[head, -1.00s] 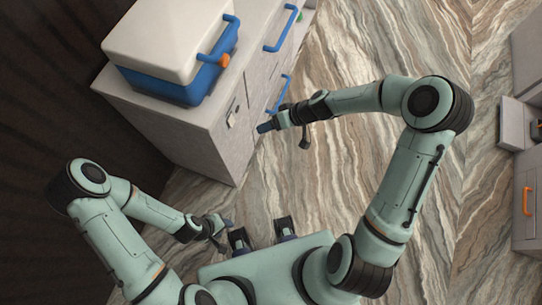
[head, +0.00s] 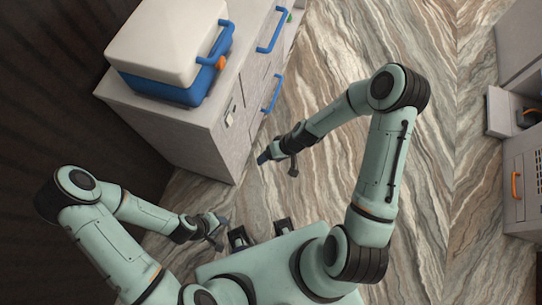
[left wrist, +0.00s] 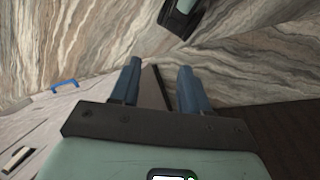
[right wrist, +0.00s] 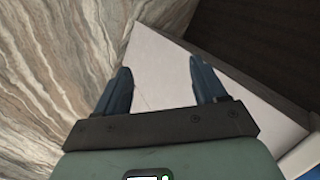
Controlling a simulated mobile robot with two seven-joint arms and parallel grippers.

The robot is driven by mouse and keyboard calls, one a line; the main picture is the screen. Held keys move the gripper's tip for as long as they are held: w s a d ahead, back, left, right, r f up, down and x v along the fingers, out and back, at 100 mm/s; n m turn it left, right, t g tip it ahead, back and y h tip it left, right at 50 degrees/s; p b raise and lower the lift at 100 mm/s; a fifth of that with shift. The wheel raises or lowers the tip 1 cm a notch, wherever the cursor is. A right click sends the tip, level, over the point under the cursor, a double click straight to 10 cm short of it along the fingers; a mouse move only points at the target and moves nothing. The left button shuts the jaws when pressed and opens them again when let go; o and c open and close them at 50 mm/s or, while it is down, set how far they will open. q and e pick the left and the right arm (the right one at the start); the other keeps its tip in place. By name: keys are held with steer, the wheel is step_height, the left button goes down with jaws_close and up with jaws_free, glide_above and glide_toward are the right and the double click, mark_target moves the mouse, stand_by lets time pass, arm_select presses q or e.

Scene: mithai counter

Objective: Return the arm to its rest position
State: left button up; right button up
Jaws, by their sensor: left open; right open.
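My right gripper (head: 264,156) is out in front of my body in the head view, close to the near right corner of the grey cabinet. In the right wrist view its blue fingers (right wrist: 160,84) are spread with nothing between them, and the cabinet side shows beyond them. My left gripper (head: 222,226) is low and close to my base in the head view. In the left wrist view its blue fingers (left wrist: 157,76) are apart and empty, over the floor.
A grey cabinet (head: 200,140) with blue handles (head: 272,30) stands ahead to the left. A white-and-blue cool box (head: 165,86) sits on it. Another grey unit with an orange handle (head: 517,186) is at the right edge. The marble-patterned floor (head: 320,170) between them is clear.

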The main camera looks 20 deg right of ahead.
stand_by(0.4)
arm_select(q)
steer(key=s, duration=0.1)
steer(key=s+f, duration=0.1)
steer(key=s+g, duration=0.1)
steer(key=shift+f, duration=0.25)
arm_select(e)
steer(key=s+f+m+g+h, duration=0.1)
steer(key=s+f, duration=0.3)
steer(key=s, duration=0.4)
steer(key=s+f+m+g+h, duration=0.1)
steer(key=s+f, duration=0.3)
steer(key=s, duration=0.5)
steer(key=shift+s+a+f+m+g, duration=0.15)
steer(key=shift+a+f+m+g, duration=0.2)
steer(key=shift+m, duration=0.45)
